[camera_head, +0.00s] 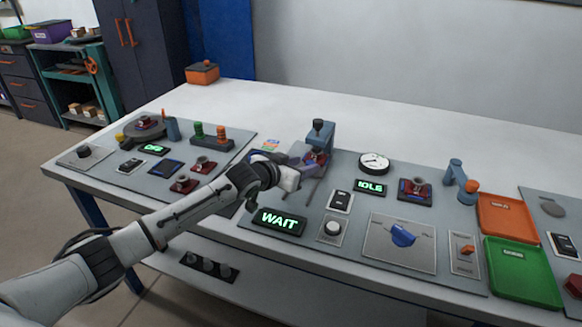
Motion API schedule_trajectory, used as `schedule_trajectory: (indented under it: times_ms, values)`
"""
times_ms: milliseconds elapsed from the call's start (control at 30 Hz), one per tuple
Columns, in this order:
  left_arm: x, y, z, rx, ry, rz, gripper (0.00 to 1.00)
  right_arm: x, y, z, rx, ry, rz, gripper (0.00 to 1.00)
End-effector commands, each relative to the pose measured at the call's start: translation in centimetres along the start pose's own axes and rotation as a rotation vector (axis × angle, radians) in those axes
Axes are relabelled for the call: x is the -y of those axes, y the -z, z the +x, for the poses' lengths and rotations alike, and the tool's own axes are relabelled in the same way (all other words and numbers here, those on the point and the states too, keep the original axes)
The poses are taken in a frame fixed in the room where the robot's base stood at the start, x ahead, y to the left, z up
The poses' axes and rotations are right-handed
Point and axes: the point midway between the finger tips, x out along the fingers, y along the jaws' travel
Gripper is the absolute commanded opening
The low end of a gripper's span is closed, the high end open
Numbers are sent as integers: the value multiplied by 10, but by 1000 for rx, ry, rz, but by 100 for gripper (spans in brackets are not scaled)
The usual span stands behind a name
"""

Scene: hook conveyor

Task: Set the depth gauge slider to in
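A blue upright fixture (320,138) with a black knob on top stands at the back of the middle panel. A red part (316,157) sits at its foot. I cannot tell for sure which piece is the depth gauge slider; the fixture is the likeliest. A round white dial (373,162) lies to its right. My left gripper (308,180) is just in front of the fixture, low over the panel, and partly hides its base. Its fingers are too small and overlapped to show whether they are open or touching anything. My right gripper is not in view.
Displays read WAIT (279,221) and IDLE (370,187). A blue knob (402,235) and an orange switch (467,250) sit at the front right. Orange (507,232) and green (523,271) trays lie further right.

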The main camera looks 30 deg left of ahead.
Motion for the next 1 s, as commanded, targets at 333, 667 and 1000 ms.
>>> schedule_trajectory:
  times_ms: [333,667,1000]
  values:
    - [0,-1,-57,0,-1,2,40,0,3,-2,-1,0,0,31]
    - [0,1,-75,-1,0,0,40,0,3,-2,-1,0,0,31]
    - [0,1,-74,-2,0,0,40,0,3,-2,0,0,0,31]
